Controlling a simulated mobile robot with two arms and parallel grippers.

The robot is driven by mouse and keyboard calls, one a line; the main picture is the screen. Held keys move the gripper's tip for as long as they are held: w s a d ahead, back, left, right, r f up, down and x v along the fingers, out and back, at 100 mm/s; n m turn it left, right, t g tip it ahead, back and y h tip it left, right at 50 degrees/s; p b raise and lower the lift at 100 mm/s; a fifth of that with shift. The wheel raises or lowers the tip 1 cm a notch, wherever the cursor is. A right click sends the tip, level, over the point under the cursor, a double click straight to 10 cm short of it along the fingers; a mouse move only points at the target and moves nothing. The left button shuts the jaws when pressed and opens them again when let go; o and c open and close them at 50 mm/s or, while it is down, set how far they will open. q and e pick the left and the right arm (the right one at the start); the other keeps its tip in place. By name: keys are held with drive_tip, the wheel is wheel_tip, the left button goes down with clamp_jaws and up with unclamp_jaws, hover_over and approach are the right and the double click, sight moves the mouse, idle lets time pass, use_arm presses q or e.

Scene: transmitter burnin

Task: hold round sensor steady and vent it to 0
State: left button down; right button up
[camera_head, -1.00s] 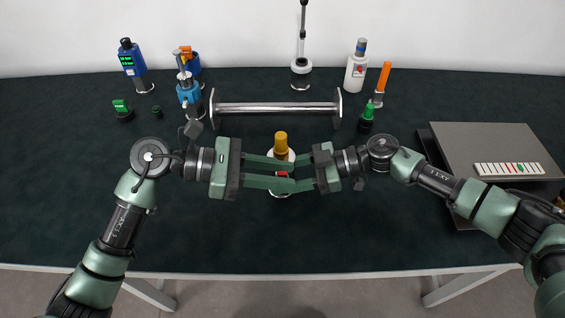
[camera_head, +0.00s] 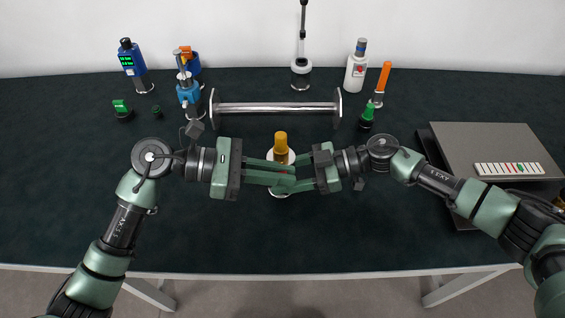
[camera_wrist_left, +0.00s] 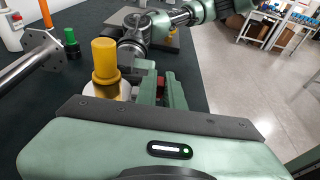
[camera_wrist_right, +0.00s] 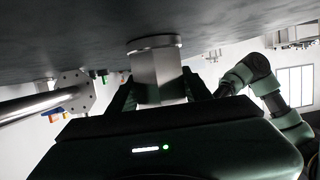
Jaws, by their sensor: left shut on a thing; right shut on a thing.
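The round sensor (camera_head: 281,144) stands upright at mid-table, with an amber cap, a pale round body and a small red part (camera_wrist_left: 161,82) on its near side. My left gripper (camera_head: 287,173) comes in from the left and appears shut on the red part. My right gripper (camera_head: 291,176) comes in from the right and is shut on the pale body (camera_wrist_right: 156,76), which shows between its fingers in the right wrist view. The two sets of fingers overlap in the head view and hide much of the lower body. No readout on the sensor is legible.
A metal pipe with end flanges (camera_head: 275,107) lies just behind the sensor. Blue instruments (camera_head: 189,92) stand back left; a white device (camera_head: 355,72) and an orange-handled part (camera_head: 382,80) stand back right. A grey box (camera_head: 490,145) is at the right. The front table is clear.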

use_arm(q)
drive_tip(key=shift+s+f, duration=0.1)
drive_tip(key=shift+s, duration=0.6)
idle(0.4)
drive_tip(key=c, duration=1.6)
unclamp_jaws()
drive_tip(key=shift+c, duration=0.2)
drive_tip(key=shift+a, duration=0.15)
drive_tip(key=shift+v, duration=2.4)
